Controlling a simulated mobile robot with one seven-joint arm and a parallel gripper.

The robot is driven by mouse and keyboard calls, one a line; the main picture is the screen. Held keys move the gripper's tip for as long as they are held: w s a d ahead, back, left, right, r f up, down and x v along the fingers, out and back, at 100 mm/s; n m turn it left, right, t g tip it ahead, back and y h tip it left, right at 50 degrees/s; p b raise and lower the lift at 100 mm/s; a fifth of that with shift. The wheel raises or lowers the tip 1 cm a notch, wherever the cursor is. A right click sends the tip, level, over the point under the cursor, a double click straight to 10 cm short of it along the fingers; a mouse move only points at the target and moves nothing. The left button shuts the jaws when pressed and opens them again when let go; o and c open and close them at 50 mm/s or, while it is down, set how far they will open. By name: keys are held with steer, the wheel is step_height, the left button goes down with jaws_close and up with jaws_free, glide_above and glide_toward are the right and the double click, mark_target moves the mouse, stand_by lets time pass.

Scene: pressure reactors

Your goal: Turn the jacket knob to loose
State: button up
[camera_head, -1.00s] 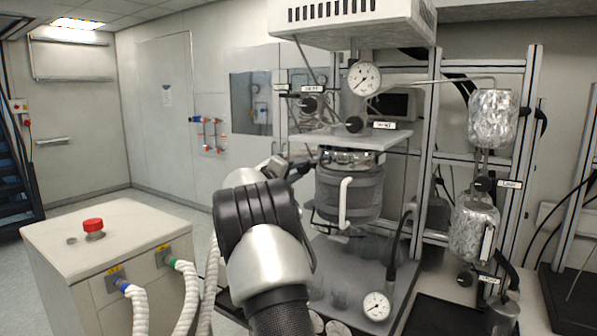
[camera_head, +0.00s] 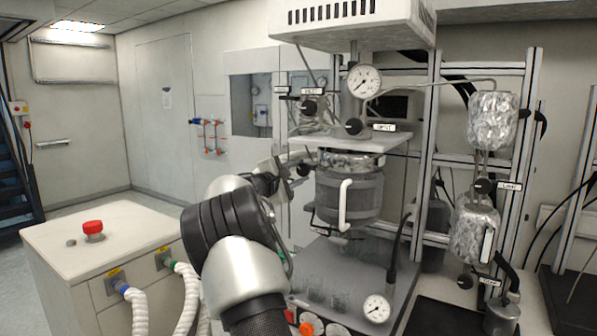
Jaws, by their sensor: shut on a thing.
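The reactor vessel (camera_head: 366,190) hangs in the frame, wrapped in a dark grey jacket with a white curved handle (camera_head: 345,204). A black jacket knob (camera_head: 303,169) sticks out at the jacket's upper left side. My gripper (camera_head: 290,172) is at this knob and shut on it, with its flat grey fingers tilted. My wrist and the fingers hide part of the knob, and I cannot read its setting.
Labelled black knobs (camera_head: 353,127) and a gauge (camera_head: 364,82) sit above the vessel. Foil-wrapped vessels (camera_head: 492,121) are at right. A white cabinet (camera_head: 62,262) with a red button (camera_head: 92,231) and hoses stands at left.

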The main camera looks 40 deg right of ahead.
steer(key=shift+r+n, duration=0.1)
steer(key=shift+n, duration=0.8)
steer(key=shift+p, duration=0.3)
steer(key=o, duration=1.1)
steer(key=shift+c, duration=0.2)
